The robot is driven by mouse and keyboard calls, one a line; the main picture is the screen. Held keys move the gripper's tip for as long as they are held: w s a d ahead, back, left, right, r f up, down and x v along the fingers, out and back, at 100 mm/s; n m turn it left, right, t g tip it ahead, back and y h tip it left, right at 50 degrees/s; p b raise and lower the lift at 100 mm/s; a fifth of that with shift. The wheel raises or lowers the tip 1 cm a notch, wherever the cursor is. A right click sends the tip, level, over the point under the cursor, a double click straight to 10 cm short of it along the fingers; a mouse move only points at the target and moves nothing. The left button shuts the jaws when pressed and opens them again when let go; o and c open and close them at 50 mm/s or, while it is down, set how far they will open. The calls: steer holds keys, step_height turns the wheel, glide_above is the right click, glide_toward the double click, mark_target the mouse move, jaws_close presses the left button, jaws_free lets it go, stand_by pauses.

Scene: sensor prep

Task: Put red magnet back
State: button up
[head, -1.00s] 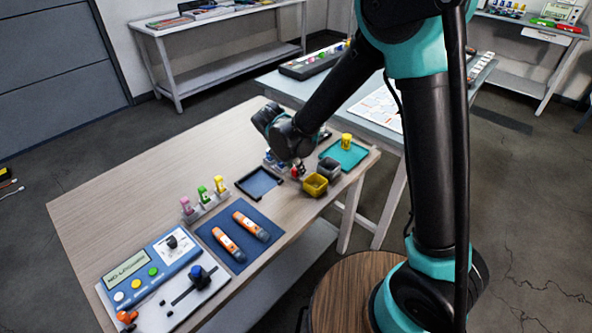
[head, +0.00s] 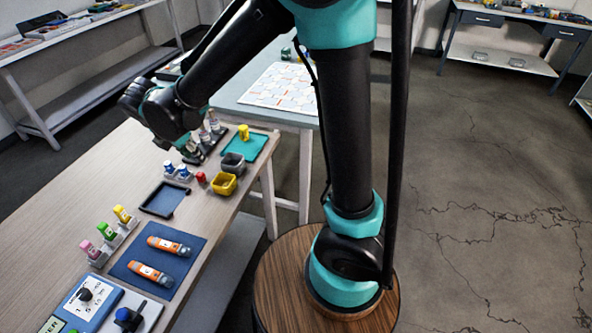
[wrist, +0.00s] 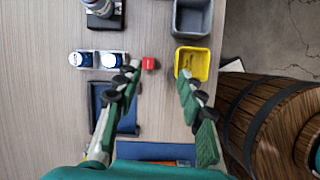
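The red magnet (head: 201,178) is a small red piece standing on the wooden table, just left of a yellow bin (head: 223,184). In the wrist view the red magnet (wrist: 149,63) lies just beyond my fingertips, nearer the left one. The yellow bin (wrist: 192,63) is at the right fingertip. My gripper (wrist: 160,76) is open and empty, pointing down over the table. In the head view my gripper (head: 192,152) is partly hidden by its own wrist. A pale rack (wrist: 97,66) with two blue-capped pieces stands left of the magnet.
A grey bin (wrist: 191,18) stands beyond the yellow one. A dark tray (head: 164,199), a teal tray (head: 256,148), a blue mat (head: 128,268) with orange tools, and a rack (head: 101,255) with pink, green and yellow pieces share the table.

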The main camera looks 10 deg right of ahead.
steer(key=s+d+f+m+y, duration=0.1)
steer(key=d+f+m, duration=0.1)
steer(key=d+m, duration=1.55)
steer(key=s+d+f+m, duration=0.2)
steer(key=s+d+m, duration=0.2)
steer(key=d, duration=0.4)
steer(key=s+d+f+m+y, duration=0.1)
steer(key=s+d+f+m, duration=0.1)
steer(key=s+d+m, duration=0.3)
steer(key=d+m, duration=0.1)
steer(key=d, duration=0.2)
steer(key=shift+m, duration=0.35)
steer(key=shift+d, duration=0.1)
steer(key=shift+c, duration=0.6)
